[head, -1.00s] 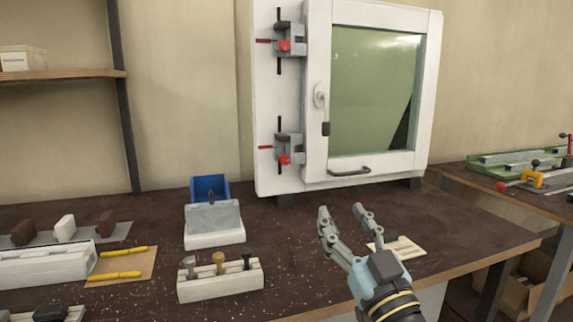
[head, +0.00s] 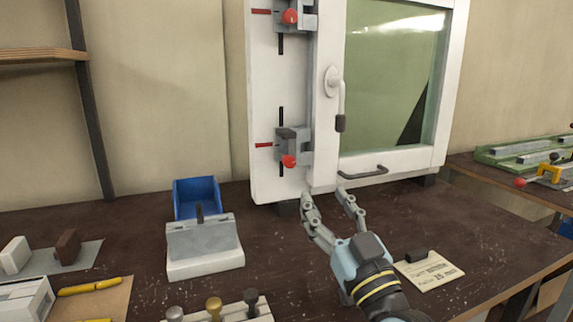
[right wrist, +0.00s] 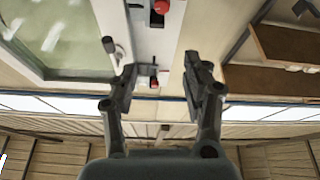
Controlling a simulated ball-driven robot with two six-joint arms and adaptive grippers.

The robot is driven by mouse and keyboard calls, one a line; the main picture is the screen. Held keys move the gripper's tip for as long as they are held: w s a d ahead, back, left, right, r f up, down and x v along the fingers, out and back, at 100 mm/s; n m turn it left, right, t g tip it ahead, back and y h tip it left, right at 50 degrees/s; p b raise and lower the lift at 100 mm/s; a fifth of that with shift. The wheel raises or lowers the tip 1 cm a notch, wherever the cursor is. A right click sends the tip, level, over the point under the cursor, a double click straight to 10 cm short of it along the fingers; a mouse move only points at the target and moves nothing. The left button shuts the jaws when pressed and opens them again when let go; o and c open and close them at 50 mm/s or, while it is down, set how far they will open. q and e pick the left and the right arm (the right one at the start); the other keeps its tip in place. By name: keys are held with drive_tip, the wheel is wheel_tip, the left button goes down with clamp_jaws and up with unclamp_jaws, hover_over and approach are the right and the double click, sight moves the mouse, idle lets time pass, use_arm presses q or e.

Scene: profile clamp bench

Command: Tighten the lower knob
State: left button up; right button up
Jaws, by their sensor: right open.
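The lower knob (head: 289,161) is a red ball on the lower grey clamp (head: 293,141), on the white panel left of the glass door. In the right wrist view, which is upside down, the lower knob (right wrist: 160,7) is at the top edge and the upper knob (right wrist: 154,84) is between the fingers. The upper knob (head: 290,16) is also red. My right gripper (head: 325,193) is open and empty, below and right of the lower knob and apart from it. Its spread fingers (right wrist: 150,62) show in the right wrist view. My left gripper is out of view.
The door handle (head: 341,105) hangs right of the clamps, and a dark pull bar (head: 363,173) sits below the glass. A blue bin (head: 197,192) and a grey-white block (head: 204,248) stand left of my gripper. A paper card (head: 428,270) lies to its right.

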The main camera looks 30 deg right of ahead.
sight(291, 165)
drive_tip(key=w+d, duration=0.1)
drive_tip(key=w, duration=0.3)
drive_tip(key=w+d, duration=0.1)
drive_tip(key=w, duration=0.4)
drive_tip(key=w+d+r+b, duration=0.1)
drive_tip(key=w, duration=0.3)
drive_tip(key=shift+w, duration=0.35)
drive_tip(key=shift+w+d+r, duration=0.1)
drive_tip(key=shift+w+d, duration=0.05)
drive_tip(key=shift+w, duration=0.25)
clamp_jaws()
